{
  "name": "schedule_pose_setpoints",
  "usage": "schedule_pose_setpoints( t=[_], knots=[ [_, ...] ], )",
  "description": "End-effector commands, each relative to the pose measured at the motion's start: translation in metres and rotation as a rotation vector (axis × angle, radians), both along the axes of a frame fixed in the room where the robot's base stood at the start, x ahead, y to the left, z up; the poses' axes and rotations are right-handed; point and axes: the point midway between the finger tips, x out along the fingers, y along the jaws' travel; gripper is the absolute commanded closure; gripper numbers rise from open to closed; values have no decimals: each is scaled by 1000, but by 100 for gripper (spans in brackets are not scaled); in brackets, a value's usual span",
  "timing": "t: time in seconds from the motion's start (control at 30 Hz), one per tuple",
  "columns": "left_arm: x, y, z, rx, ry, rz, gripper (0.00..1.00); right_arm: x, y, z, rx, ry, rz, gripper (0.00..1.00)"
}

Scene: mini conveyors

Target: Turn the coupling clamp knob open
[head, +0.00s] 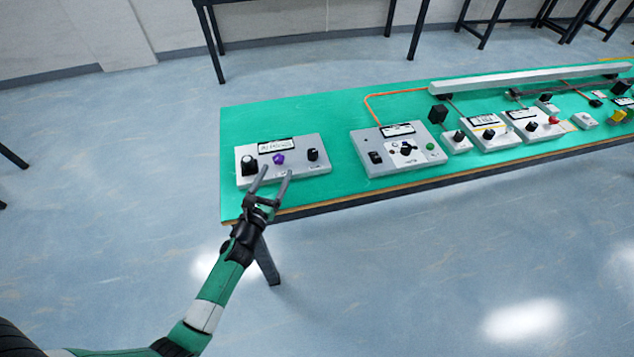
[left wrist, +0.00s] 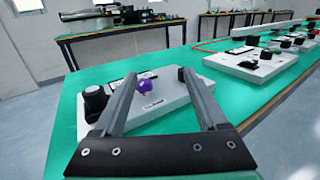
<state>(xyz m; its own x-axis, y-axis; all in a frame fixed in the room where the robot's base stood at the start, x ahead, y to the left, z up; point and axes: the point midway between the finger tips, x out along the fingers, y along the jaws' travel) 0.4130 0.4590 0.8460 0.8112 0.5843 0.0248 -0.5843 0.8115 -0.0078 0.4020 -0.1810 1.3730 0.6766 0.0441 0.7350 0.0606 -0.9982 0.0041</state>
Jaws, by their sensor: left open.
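A light grey control box (head: 316,168) sits at the left end of the green table. It carries a large black knob (head: 249,166) at its left, a purple knob (head: 278,158) in the middle and a small black knob (head: 313,155) at its right. I cannot read the labels to tell which one is the coupling clamp knob. My left gripper (head: 277,171) is open and empty at the box's front edge. In the left wrist view the purple knob (left wrist: 144,87) shows between the fingers, ahead of them and apart from both. My right gripper is not in view.
A second control box (head: 400,163) with a black dial and a green button stands to the right. Further boxes and a long white rail (head: 530,77) continue along the green table (head: 335,117). Bare table lies between the first two boxes.

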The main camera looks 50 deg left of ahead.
Motion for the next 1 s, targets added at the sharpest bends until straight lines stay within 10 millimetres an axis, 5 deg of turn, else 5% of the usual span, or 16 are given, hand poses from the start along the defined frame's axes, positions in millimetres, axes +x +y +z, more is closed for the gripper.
schedule_pose_setpoints(
  t=[0.03,0.13,0.47,1.0],
  knots=[
    [-10,5,-36,-7,14,19,25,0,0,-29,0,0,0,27],
    [-20,12,-57,-13,27,42,25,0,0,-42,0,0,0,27],
    [-14,22,-54,-12,23,52,25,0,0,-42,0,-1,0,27],
    [64,85,-56,-10,23,51,25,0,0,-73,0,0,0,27]
  ],
)
